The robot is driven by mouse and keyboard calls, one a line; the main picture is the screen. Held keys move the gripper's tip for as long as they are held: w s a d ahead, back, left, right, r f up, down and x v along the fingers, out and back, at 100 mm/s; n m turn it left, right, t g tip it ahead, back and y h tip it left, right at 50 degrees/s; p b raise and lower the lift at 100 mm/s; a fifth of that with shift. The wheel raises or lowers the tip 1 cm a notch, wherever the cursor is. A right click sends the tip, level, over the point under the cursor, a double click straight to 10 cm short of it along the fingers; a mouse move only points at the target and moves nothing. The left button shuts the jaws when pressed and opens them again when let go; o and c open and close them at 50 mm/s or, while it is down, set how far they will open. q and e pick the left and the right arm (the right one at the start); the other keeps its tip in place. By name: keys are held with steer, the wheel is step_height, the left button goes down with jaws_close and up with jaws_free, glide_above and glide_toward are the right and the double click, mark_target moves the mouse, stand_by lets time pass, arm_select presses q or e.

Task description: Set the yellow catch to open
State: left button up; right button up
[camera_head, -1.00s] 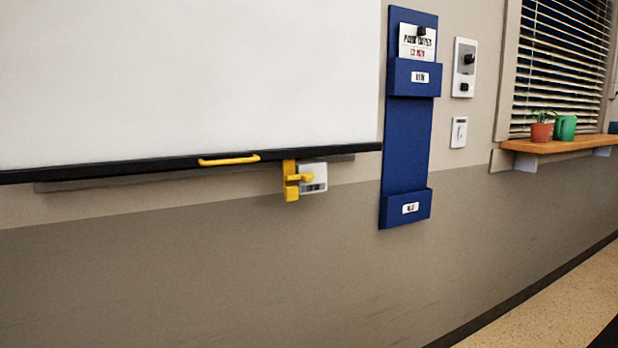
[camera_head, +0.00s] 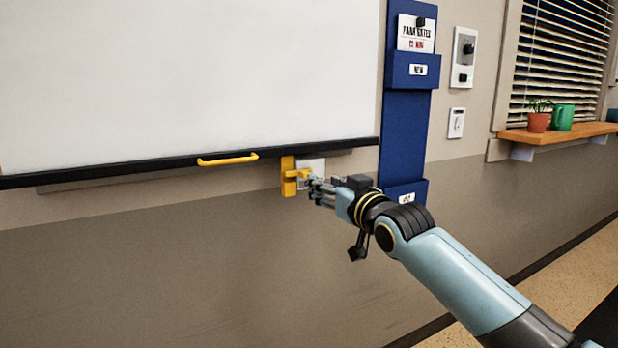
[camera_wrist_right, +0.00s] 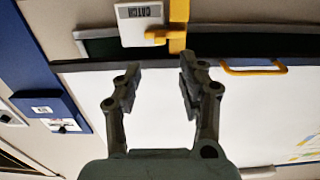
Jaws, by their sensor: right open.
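The yellow catch (camera_head: 288,176) is at the lower edge of the whiteboard, with a yellow arm reaching sideways over a pale plate. In the right wrist view the yellow catch (camera_wrist_right: 179,25) is at the top, its lever lying across the edge of a white plate (camera_wrist_right: 138,22) labelled CATCH. My right gripper (camera_head: 315,190) is just right of the catch and covers part of the plate. In the right wrist view my right gripper (camera_wrist_right: 157,82) is open and empty, its fingers apart and clear of the catch. My left gripper is in neither view.
The whiteboard (camera_head: 180,80) has a black bottom rail with a yellow handle (camera_head: 227,159) left of the catch. A blue wall holder (camera_head: 405,130) stands to the right, partly behind my arm. Switch plates and a shelf (camera_head: 560,133) with pots are farther right. The wall below is clear.

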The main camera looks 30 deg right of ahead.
mark_target(300, 174)
steer(key=w+b, duration=0.2)
steer(key=w, duration=0.6)
steer(key=shift+w, duration=0.15)
steer(key=shift+c, duration=0.5)
jaws_close()
steer(key=d+b, duration=0.2)
steer(key=d, duration=0.1)
steer(key=shift+d+f, duration=0.2)
steer(key=shift+d, duration=0.05)
steer(key=shift+r, duration=0.2)
